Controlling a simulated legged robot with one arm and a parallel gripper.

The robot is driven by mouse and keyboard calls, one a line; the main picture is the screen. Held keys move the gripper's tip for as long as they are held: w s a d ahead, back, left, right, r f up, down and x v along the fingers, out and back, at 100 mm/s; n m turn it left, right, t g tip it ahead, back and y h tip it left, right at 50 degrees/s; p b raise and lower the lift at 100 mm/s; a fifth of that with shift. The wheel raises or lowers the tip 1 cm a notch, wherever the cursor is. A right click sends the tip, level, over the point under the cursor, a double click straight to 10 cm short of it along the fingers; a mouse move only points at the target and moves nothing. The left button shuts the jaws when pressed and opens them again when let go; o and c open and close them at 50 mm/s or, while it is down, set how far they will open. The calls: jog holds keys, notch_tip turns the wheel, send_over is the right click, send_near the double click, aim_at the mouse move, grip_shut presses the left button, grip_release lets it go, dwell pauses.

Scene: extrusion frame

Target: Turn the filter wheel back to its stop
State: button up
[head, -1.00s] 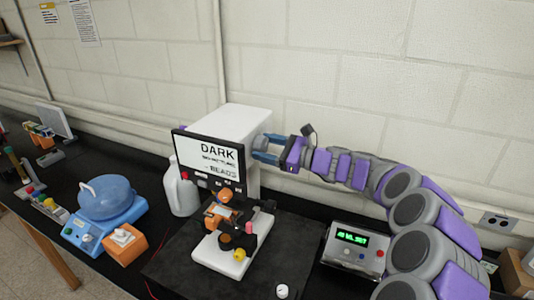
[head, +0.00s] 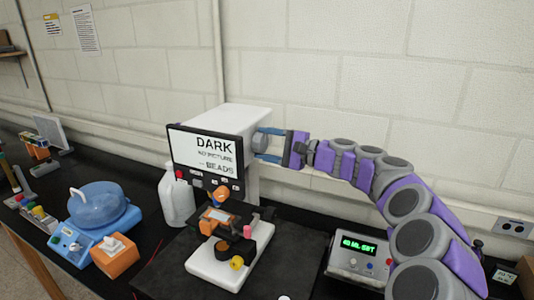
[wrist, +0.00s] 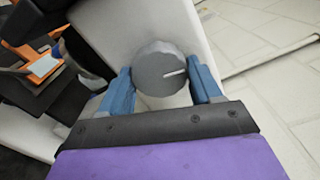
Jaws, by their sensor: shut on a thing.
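The filter wheel (wrist: 160,68) is a grey round knob with a white pointer line, on the side of the white microscope housing (head: 247,121). In the wrist view its line points right and slightly up. The screen (head: 210,159) on the housing's front reads "DARK", "NO PICTURE" and "BEADS".
The microscope stage (head: 221,218) stands below the screen on a black board. A control box (head: 360,250) with a green display sits at right. A white jug (head: 177,199), a blue lidded device (head: 103,211) and an orange box (head: 115,255) stand at left.

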jog(key=shift+f+n+b, duration=0.2)
jog(key=shift+n+b, duration=0.4)
jog(key=shift+n, duration=0.2)
jog(key=o, duration=0.9)
jog(key=shift+w, duration=0.1)
jog(key=shift+o, duration=0.7)
jog(key=shift+r, duration=0.15)
jog(key=p+v, duration=0.1)
jog(key=v, duration=1.6)
jog(key=shift+d+p, duration=0.2)
jog(key=shift+p, duration=0.15)
